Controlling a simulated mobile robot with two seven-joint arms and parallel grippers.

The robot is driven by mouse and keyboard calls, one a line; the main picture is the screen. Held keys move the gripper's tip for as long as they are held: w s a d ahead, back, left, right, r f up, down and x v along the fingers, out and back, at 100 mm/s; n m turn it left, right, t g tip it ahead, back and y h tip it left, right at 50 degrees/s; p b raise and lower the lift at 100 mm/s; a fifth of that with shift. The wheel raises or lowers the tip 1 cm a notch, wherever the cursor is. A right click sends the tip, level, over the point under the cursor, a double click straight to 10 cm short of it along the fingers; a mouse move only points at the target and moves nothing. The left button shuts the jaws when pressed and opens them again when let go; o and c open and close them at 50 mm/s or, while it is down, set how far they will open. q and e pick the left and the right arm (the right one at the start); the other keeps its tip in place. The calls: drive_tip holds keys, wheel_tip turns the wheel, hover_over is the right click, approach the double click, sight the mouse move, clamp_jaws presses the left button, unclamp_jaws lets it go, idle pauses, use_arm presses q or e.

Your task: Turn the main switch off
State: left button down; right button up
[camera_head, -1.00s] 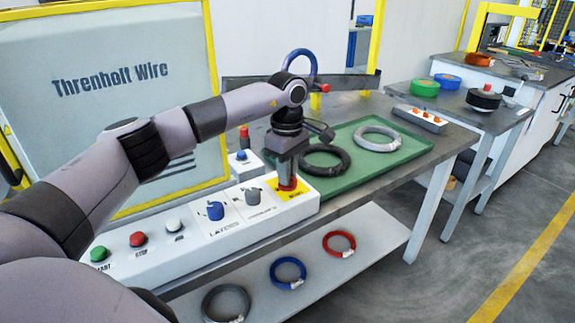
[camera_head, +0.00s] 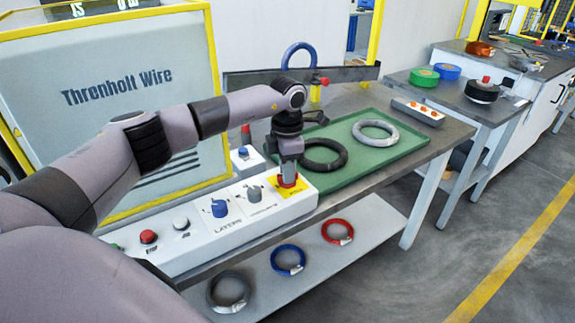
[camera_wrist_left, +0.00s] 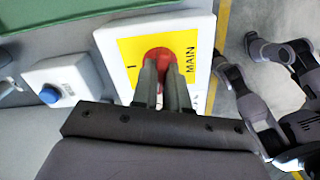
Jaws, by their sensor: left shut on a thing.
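The main switch is a red knob (camera_wrist_left: 157,54) on a yellow plate (camera_wrist_left: 129,48) marked MAIN, at the right end of the white control panel (camera_head: 194,250). In the head view the yellow plate (camera_head: 300,187) shows under my left gripper (camera_head: 288,176). The gripper points down onto the knob and is shut on it. In the left wrist view both fingers (camera_wrist_left: 161,85) reach the knob and cover its near part. The knob's exact angle is hard to tell. My right gripper is not in the head view.
The panel also has a blue knob (camera_head: 219,208), a grey knob (camera_head: 254,193) and push buttons. A green tray (camera_head: 382,158) with a black coil (camera_head: 324,155) and a grey coil (camera_head: 375,133) lies behind. A small blue-button box (camera_head: 245,158) stands behind the panel.

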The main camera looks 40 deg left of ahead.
use_arm(q)
drive_tip(key=shift+n+p, duration=0.55)
drive_tip(key=shift+n, duration=1.35)
drive_tip(key=c, duration=1.1)
unclamp_jaws()
drive_tip(key=shift+c, duration=0.2)
drive_tip(key=shift+r, duration=0.1)
wheel_tip(320, 180, up, 7)
